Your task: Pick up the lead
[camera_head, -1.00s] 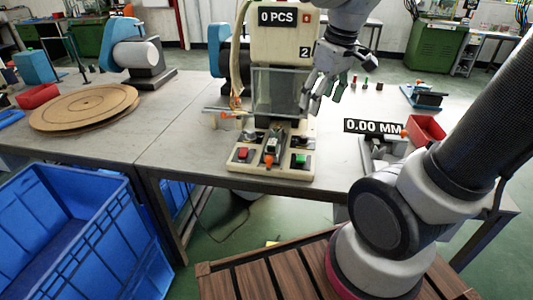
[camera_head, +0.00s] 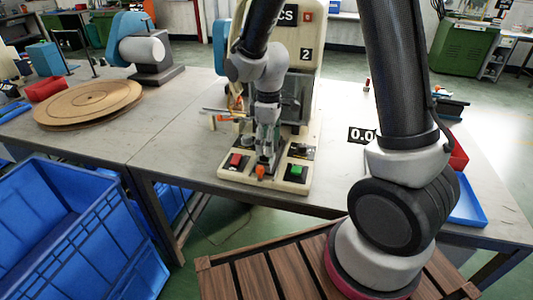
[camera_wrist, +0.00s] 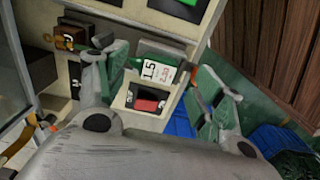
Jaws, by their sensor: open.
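The orange end of what looks like the lead (camera_head: 261,171) shows at the front of the machine base, between the red and green buttons. The rest of it is hidden by my gripper. My gripper (camera_head: 266,145) is low over the base, pointing down, with its fingers apart. In the wrist view, my gripper (camera_wrist: 160,88) has one finger on each side of a label reading 1.5. The orange end (camera_wrist: 195,75) shows close beside the right finger; I cannot tell whether they touch.
The machine base (camera_head: 232,176) carries a red button (camera_head: 235,159) and a green button (camera_head: 296,170). A rod with an orange part (camera_head: 222,114) stands at its left. A round wooden disc (camera_head: 85,103) lies on the left table. A blue crate (camera_head: 75,235) stands at front left.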

